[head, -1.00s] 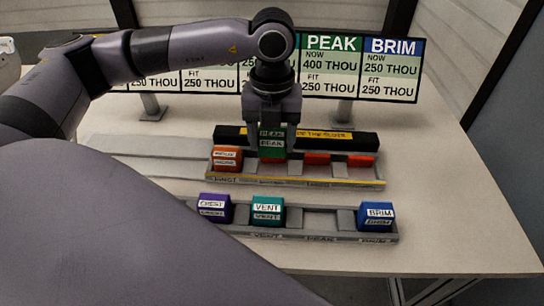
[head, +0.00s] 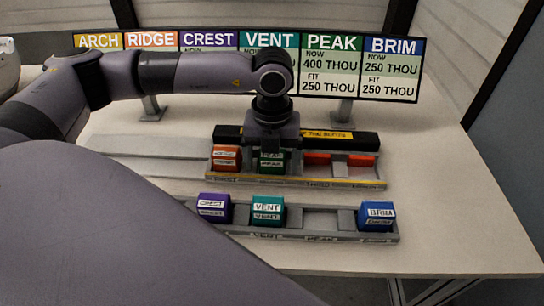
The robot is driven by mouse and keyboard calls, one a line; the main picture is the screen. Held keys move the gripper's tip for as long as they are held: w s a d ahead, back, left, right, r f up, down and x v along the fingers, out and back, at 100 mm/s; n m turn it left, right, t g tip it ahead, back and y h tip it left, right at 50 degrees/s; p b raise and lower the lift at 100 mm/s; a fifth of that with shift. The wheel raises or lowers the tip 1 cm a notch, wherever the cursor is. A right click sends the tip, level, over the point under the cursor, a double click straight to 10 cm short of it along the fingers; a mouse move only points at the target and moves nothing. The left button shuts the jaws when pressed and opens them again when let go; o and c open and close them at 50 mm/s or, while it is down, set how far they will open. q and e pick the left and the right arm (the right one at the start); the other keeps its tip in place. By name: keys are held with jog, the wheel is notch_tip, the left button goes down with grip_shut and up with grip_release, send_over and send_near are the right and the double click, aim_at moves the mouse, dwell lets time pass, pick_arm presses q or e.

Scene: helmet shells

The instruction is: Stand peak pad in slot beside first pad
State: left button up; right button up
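The green peak pad (head: 271,163) is upright in the second slot of the back rack (head: 300,181), just right of the orange first pad (head: 227,160). My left gripper (head: 271,153) points straight down over the peak pad, with its fingers at the pad's sides, and is shut on it. The pad's underside is hidden by the rack's front wall, so I cannot tell whether it touches the slot floor. My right gripper is not in view.
The front rack (head: 305,238) holds a purple crest pad (head: 213,209), a teal vent pad (head: 267,210) and a blue brim pad (head: 376,215), with an empty slot between vent and brim. A label board (head: 360,68) stands behind. The table's right side is clear.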

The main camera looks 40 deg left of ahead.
pick_arm(q)
jog(key=shift+r, duration=0.2)
notch_tip(320, 180, up, 12)
dwell(0.5)
dwell(0.4)
